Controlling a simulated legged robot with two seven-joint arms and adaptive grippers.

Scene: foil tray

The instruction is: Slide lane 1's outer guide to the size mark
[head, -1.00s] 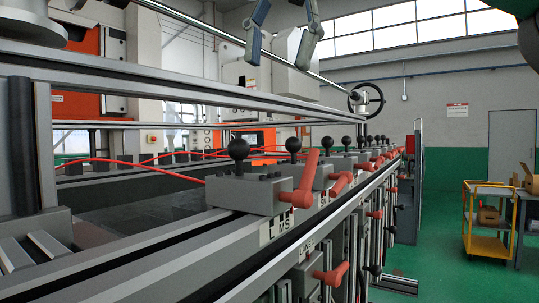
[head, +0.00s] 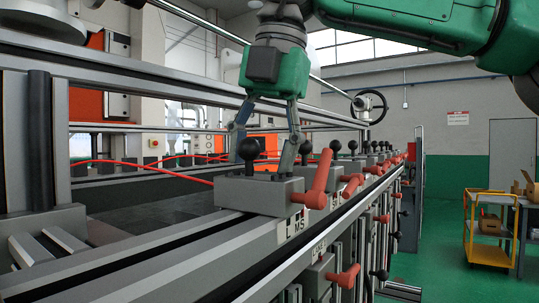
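The nearest guide, a grey block (head: 258,196) on the front rail, carries a black ball knob (head: 249,148) and a red clamp lever (head: 320,182). I take it for lane 1's outer guide. A white mark plate (head: 291,228) with dark letters, seemingly "MS" among them, sits on the rail face just below the block. My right gripper (head: 263,164) comes down from above. Its fingers are spread, one close by the knob's left side and the other to its right above the block. Contact with the knob cannot be told. My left gripper is out of view.
Similar guides with black knobs and red levers run in a row (head: 368,160) away along the rail. A long upper beam (head: 160,82) crosses behind my gripper. Red hoses (head: 150,166) lie behind the block. A yellow cart (head: 484,230) stands on green floor at right.

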